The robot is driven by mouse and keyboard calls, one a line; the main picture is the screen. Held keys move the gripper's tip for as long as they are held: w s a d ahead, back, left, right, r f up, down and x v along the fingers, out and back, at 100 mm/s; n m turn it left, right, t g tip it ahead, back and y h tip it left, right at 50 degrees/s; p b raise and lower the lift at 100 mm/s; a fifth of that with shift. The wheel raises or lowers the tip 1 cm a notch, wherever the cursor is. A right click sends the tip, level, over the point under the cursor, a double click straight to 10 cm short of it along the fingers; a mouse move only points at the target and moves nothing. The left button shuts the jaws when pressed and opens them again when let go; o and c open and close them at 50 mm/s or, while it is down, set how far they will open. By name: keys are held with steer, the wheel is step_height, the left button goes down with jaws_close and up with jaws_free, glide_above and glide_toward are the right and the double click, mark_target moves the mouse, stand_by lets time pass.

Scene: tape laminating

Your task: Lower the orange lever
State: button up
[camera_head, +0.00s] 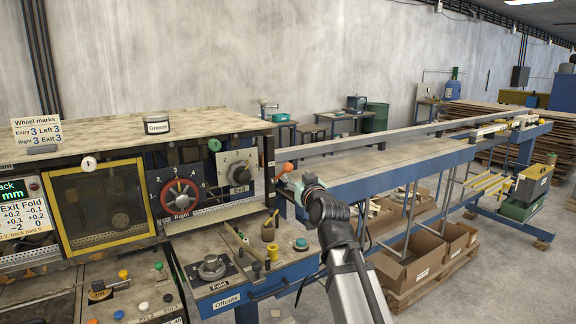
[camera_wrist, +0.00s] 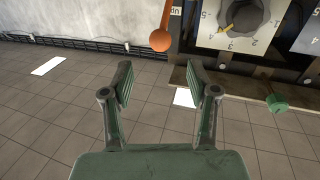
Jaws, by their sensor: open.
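The orange lever shows in the wrist view as a round orange knob (camera_wrist: 160,41) on a thin orange stem that runs up out of the top of the picture. In the head view its orange knob (camera_head: 288,167) sits at the right end of the machine, beside the Exit dial. My gripper (camera_wrist: 161,82) is open, with its two green fingers apart and nothing between them. The knob lies just beyond the fingertips, about midway between them, apart from both. In the head view my gripper (camera_head: 291,184) is close to the knob, its fingers partly hidden.
The Exit dial panel (camera_head: 240,172) stands left of the lever; a dial panel (camera_wrist: 232,22) is right of the knob in the wrist view. A green knob (camera_wrist: 277,103) sticks out at the right there. The long blue-framed conveyor table (camera_head: 390,166) runs right. Boxes (camera_head: 412,261) stand below it.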

mark_target(290, 170)
steer(key=p+x, duration=0.2)
steer(key=x, duration=0.7)
steer(key=shift+w+r, duration=0.1)
steer(key=shift+w+a+p, duration=0.2)
steer(key=shift+w+p, duration=0.15)
steer(key=shift+w, duration=0.15)
steer(key=shift+c, duration=0.3)
jaws_close()
